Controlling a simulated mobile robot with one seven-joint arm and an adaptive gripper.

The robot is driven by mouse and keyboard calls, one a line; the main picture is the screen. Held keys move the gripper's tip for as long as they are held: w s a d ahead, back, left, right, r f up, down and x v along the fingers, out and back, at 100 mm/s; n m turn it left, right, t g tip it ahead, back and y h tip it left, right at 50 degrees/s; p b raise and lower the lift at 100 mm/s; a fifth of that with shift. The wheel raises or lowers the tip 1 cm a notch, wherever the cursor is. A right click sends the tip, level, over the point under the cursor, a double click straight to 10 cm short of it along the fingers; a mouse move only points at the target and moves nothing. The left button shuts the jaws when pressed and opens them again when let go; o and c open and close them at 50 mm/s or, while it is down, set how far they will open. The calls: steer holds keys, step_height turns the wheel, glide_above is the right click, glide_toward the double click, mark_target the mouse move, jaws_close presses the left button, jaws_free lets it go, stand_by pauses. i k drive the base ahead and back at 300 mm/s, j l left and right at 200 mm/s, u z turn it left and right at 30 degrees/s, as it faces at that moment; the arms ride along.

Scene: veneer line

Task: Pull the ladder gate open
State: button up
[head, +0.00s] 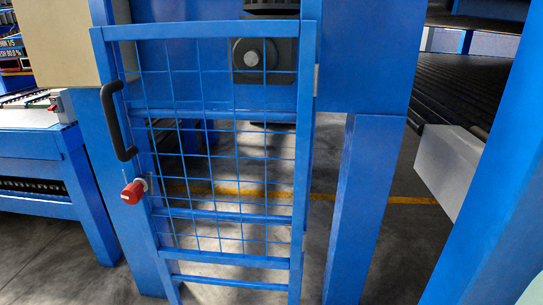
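The ladder gate (225,215) is a blue frame with wire mesh and cross rails, upright in the middle of the head view. A black bar handle (113,122) is fixed on its left upright. Below the handle, a red knob (132,193) with a pale collar sits on the same upright. A small grey fitting shows at the right upright, like a hinge. I cannot tell for sure whether the gate is fully shut. My gripper is not in view, and nothing is seen touching the handle.
A blue machine post (364,200) stands right of the gate. A grey block (450,165) juts out beside a dark roller bed (465,90). A blue conveyor frame (30,147) stands at the left. Grey floor with a yellow line (400,200) shows through the mesh.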

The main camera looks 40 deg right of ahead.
mark_target(101, 36)
steer(key=z, duration=0.6)
steer(key=j+z, duration=0.35)
steer(key=j, duration=0.3)
steer(key=j+z, duration=0.4)
steer(key=j, duration=0.25)
steer(key=i, duration=0.05)
